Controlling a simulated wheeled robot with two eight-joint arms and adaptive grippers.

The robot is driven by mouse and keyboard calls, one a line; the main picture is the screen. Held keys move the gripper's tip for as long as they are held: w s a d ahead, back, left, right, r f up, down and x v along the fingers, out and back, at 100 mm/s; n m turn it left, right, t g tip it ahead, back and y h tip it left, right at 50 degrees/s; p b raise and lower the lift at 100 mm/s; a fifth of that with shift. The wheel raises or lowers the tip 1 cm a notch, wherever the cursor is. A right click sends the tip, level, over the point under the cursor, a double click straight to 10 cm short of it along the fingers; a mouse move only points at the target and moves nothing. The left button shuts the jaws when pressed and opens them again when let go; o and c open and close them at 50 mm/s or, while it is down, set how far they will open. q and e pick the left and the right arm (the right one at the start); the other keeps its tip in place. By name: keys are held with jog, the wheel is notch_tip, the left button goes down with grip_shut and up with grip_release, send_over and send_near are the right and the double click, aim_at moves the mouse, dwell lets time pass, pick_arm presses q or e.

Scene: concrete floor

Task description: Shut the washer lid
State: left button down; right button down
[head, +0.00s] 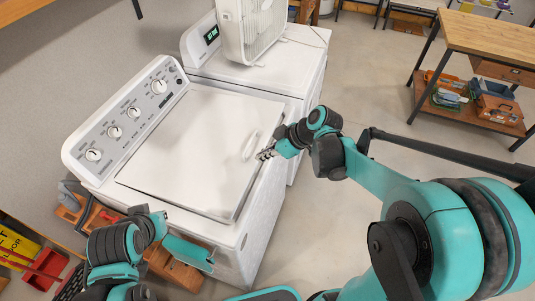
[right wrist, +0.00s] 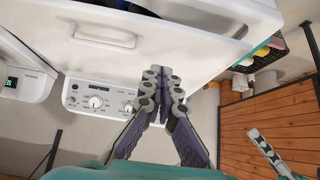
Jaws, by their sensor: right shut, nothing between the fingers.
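The white washer (head: 150,205) stands at centre left in the head view, with its knobbed control panel (head: 125,118) along the back. Its white lid (head: 185,150) lies low over the top, showing its outer face and a pale handle (head: 250,145) near the front edge. In the right wrist view the lid (right wrist: 180,28) and handle (right wrist: 100,35) are at the top. My right gripper (head: 264,154) is shut and empty by the lid's front edge; its fingertips (right wrist: 163,75) show there too. Contact is unclear.
A second white appliance (head: 295,65) stands right beside the washer with a white box fan (head: 250,28) on it. A wooden workbench (head: 490,38) is at the upper right. Tools and boxes crowd the washer's lower left. Floor (head: 365,85) between appliances and workbench is clear.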

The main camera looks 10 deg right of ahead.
jog(key=b, duration=0.2)
send_over(247, 172)
jog(key=s+d, duration=0.1)
jog(key=d, duration=0.1)
notch_tip(247, 172, down, 6)
jog(key=shift+a+f, duration=0.1)
jog(key=shift+a, duration=0.05)
notch_tip(247, 172, down, 2)
jog(key=shift+s+f+b, duration=0.1)
jog(key=shift+s+b, duration=0.05)
jog(key=shift+b, duration=0.2)
jog(key=shift+s+d+f, duration=0.1)
jog(key=shift+d+f, duration=0.1)
jog(key=shift+f, duration=0.25)
jog(key=f+b, duration=0.3)
jog(key=shift+s+d+f, duration=0.1)
jog(key=shift+d+f, duration=0.15)
jog(key=shift+f, duration=0.15)
jog(key=shift+r, duration=0.2)
